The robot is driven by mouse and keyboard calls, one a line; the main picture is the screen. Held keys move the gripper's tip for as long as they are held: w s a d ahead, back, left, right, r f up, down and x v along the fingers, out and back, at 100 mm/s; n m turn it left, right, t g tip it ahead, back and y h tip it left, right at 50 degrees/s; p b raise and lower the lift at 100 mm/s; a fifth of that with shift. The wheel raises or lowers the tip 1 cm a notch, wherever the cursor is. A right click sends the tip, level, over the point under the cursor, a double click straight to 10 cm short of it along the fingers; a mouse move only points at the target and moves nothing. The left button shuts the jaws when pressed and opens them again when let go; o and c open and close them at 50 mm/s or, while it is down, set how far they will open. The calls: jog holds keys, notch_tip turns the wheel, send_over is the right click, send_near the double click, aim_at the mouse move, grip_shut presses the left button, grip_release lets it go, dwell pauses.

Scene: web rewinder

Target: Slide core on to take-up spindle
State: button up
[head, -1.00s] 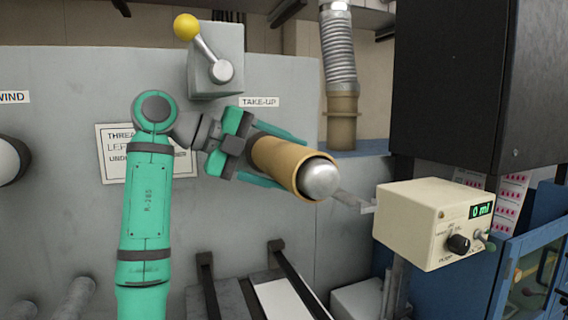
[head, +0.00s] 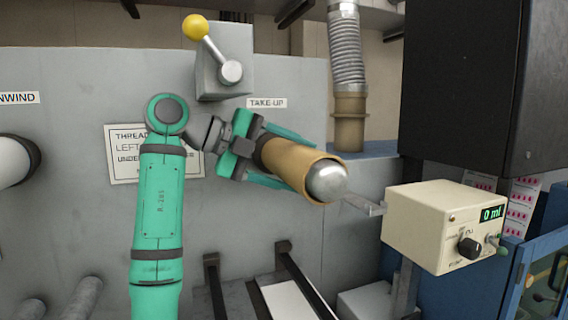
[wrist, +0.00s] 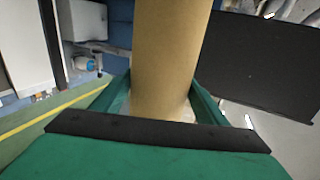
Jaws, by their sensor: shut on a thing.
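The core is a brown cardboard tube (head: 286,162) in the middle of the head view, below the TAKE-UP label. It sits around the take-up spindle, whose silver domed end (head: 327,181) sticks out of the core's near open end. The rest of the spindle is hidden inside the core. My gripper (head: 298,166) is shut on the core, with one green finger above it and one below. In the wrist view the core (wrist: 168,50) runs up between the fingers of my gripper (wrist: 160,97). How far the core's back end is from the panel is hidden by my gripper.
A grey panel (head: 80,85) stands behind, with a yellow-knobbed lever (head: 195,27) above. A beige meter box (head: 440,225) stands right of the spindle, with a thin metal arm (head: 363,204) between. A large black box (head: 465,80) hangs at upper right. Dark rails (head: 300,285) lie below.

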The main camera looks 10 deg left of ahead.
jog(key=shift+a+f, duration=0.15)
jog(key=shift+a, duration=0.15)
jog(key=o, duration=1.3)
jog(key=shift+c, duration=0.2)
